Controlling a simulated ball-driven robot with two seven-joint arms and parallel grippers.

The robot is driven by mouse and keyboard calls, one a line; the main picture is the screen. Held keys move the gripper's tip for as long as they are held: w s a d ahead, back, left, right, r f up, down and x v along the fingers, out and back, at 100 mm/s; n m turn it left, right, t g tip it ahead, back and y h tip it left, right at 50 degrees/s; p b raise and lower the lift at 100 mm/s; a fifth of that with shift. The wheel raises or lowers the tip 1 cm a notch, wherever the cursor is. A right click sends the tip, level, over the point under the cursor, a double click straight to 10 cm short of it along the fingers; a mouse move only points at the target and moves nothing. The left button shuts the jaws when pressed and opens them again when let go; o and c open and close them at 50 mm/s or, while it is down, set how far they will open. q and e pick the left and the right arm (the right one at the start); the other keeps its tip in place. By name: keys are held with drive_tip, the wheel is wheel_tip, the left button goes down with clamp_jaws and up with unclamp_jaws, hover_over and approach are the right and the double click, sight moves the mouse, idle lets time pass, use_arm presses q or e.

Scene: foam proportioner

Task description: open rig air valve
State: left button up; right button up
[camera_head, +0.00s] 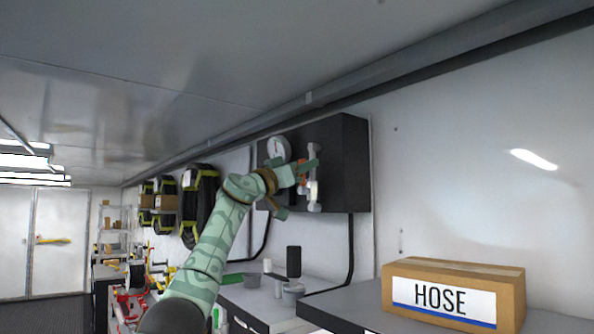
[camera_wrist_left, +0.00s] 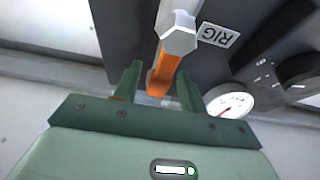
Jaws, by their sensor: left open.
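The rig air valve shows in the head view as a pale grey fitting (camera_head: 314,192) with an orange handle (camera_head: 302,168) on the front of a dark wall panel (camera_head: 346,165). In the left wrist view, the grey hexagonal fitting (camera_wrist_left: 178,40) and orange handle (camera_wrist_left: 163,74) stand beside a "RIG" label (camera_wrist_left: 217,34). My left gripper (camera_head: 298,172) is open in front of the panel. In the left wrist view, the handle's lower end appears between the fingers of this gripper (camera_wrist_left: 157,90). I cannot tell whether they touch. My right gripper is out of view.
A white gauge (camera_head: 278,148) sits on the panel close to the gripper; a black knob (camera_wrist_left: 300,70) is also near. Below is a counter with cups (camera_head: 292,290) and a "HOSE" box (camera_head: 455,293) at right.

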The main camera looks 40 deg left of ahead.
use_arm(q)
drive_tip(key=b+v, duration=0.9)
drive_tip(key=v, duration=0.7)
drive_tip(key=shift+s, duration=0.15)
